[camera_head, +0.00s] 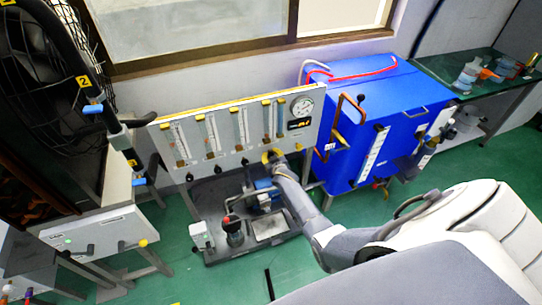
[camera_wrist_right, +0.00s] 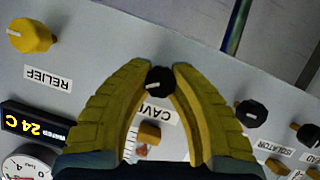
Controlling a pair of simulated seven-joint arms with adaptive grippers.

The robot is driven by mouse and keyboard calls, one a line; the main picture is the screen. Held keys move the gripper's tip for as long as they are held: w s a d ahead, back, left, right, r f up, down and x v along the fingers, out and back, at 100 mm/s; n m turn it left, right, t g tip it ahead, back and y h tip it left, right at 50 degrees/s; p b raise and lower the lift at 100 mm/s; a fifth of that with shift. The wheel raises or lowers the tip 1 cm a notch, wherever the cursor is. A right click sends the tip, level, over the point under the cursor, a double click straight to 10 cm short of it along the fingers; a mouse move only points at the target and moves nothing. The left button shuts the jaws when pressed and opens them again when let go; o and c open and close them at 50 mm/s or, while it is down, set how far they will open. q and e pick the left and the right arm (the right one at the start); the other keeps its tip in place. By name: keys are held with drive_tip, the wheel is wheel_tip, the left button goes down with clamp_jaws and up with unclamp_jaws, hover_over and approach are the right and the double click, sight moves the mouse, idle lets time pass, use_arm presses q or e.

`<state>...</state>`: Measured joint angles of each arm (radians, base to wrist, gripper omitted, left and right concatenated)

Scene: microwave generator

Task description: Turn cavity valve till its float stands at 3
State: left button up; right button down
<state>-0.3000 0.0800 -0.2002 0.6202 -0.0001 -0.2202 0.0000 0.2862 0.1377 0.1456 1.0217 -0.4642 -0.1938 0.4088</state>
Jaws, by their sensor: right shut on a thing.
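My right gripper (camera_head: 270,156) is at the lower right of the white flowmeter panel (camera_head: 226,152). In the right wrist view, its yellow fingers (camera_wrist_right: 160,72) are closed around the black knob of the cavity valve (camera_wrist_right: 160,80). The label beside it (camera_wrist_right: 154,113) is upside down and partly hidden, reading "CAVI". Part of a scaled tube (camera_wrist_right: 141,152) shows between the fingers, below a yellow fitting (camera_wrist_right: 149,133). In the head view, the flowmeter tube above the gripper (camera_head: 269,121) is small. I cannot read its float height. My left gripper is not in view.
A yellow relief knob (camera_wrist_right: 31,36), a display (camera_wrist_right: 35,124) and a dial gauge (camera_wrist_right: 27,164) are beside the gripper. Black isolator-side knobs (camera_wrist_right: 251,113) are on the other side. A blue cabinet (camera_head: 375,100) stands right of the panel. Pump equipment (camera_head: 234,232) sits below it.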

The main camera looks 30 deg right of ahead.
drive_tip(key=shift+n+h, duration=0.5)
drive_tip(key=shift+n, duration=0.1)
drive_tip(key=shift+w+r, duration=0.1)
drive_tip(key=c, duration=1.1)
unclamp_jaws()
drive_tip(key=shift+o, duration=0.2)
drive_tip(key=v, duration=1.2)
